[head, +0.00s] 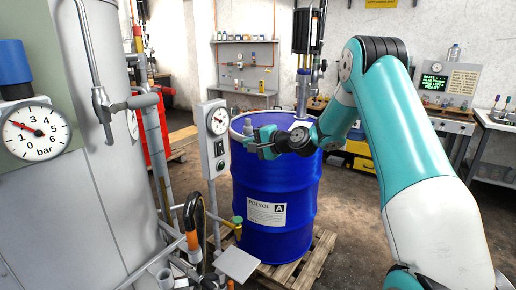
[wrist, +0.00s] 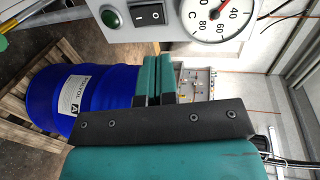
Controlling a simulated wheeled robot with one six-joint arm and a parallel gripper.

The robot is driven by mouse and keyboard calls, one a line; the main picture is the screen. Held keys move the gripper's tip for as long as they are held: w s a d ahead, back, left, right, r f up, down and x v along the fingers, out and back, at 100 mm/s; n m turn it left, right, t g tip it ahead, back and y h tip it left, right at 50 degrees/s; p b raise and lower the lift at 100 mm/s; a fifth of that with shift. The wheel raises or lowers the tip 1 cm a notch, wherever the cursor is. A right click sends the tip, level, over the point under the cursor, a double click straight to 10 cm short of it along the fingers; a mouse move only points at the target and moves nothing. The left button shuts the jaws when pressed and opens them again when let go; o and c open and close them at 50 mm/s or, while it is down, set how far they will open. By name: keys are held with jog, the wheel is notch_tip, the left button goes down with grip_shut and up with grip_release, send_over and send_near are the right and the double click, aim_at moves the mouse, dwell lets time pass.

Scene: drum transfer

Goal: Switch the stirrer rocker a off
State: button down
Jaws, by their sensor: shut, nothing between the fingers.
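A grey control box (head: 216,141) stands on a post left of the blue drum marked A. In the wrist view its face shows a black rocker (wrist: 148,15) with white marks, between a green round button (wrist: 109,18) and a temperature dial (wrist: 219,14). I cannot tell which side of the rocker is pressed in. My gripper (head: 250,146) is in front of the drum's upper part, just right of the box. In the wrist view my gripper's teal fingers (wrist: 152,62) are closed together and empty, below the rocker in the picture and apart from it.
The blue drum (head: 275,205) stands on a wooden pallet (head: 312,262), with a stirrer column (head: 303,88) over it. A large grey tank (head: 75,190) with a pressure gauge (head: 35,132), pipes and a black-and-orange hose (head: 193,225) crowd the left. Floor at right is partly open.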

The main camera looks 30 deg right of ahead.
jog(key=shift+r+b+v, duration=0.2)
jog(key=shift+v, duration=0.65)
jog(key=shift+r+b+v, duration=0.15)
jog(key=shift+b+v, duration=0.05)
jog(key=shift+v, duration=0.6)
jog(key=shift+a, duration=0.1)
